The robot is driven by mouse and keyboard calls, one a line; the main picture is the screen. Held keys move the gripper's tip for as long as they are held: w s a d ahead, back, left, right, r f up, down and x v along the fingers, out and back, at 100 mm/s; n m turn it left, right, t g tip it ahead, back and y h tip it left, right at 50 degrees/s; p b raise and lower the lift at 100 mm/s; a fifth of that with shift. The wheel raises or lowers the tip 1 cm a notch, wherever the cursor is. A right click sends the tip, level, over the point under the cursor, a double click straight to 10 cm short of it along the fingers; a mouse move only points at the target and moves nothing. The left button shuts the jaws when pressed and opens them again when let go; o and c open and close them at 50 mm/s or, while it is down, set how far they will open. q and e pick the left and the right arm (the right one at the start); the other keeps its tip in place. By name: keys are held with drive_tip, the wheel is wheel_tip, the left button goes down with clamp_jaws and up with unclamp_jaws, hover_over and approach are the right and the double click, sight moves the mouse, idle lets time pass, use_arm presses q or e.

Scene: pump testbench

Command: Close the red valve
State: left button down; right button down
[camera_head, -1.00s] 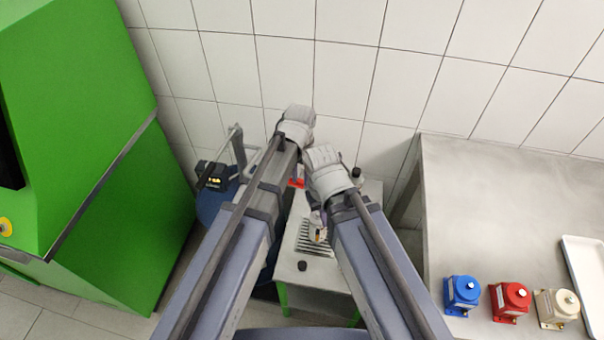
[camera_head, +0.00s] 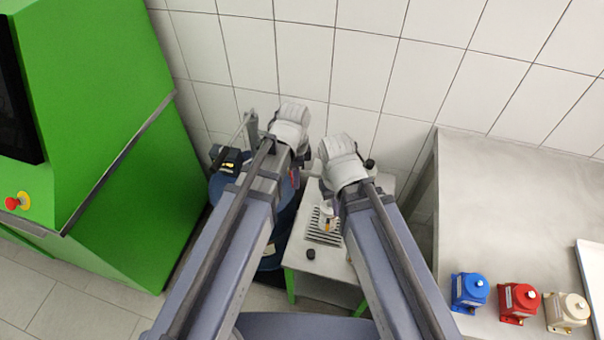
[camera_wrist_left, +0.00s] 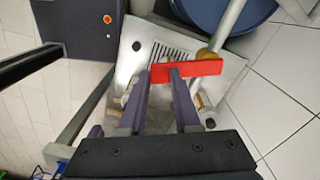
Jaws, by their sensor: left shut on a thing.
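The red valve handle (camera_wrist_left: 203,69) is a flat red bar on a metal pipe with a brass-coloured fitting (camera_wrist_left: 207,55). My left gripper (camera_wrist_left: 161,78) is shut on the handle near its left end in the left wrist view. In the head view only a thin red strip of the handle (camera_head: 293,179) shows beside my left wrist; my arm hides most of the valve and the left fingers. My right gripper (camera_head: 331,203) hangs over the small table, mostly hidden under its own wrist, and its jaws cannot be made out.
A small table (camera_head: 330,265) with a slotted drain and dark knob stands below my arms. A blue drum (camera_head: 283,218) is beside it. A green machine (camera_head: 110,200) fills the left. A grey bench (camera_head: 530,210) at right carries blue, red and cream pump-like units.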

use_arm(q)
drive_tip(key=shift+a+m, duration=0.75)
drive_tip(key=shift+m, duration=0.4)
drive_tip(key=shift+a+m, duration=0.75)
drive_tip(key=shift+m, duration=0.4)
drive_tip(key=c, duration=0.6)
unclamp_jaws()
drive_tip(key=shift+r, duration=0.15)
wheel_tip(320, 180, up, 8)
drive_tip(key=p, duration=0.7)
drive_tip(key=shift+f+p, duration=0.25)
drive_tip(key=shift+p, duration=0.15)
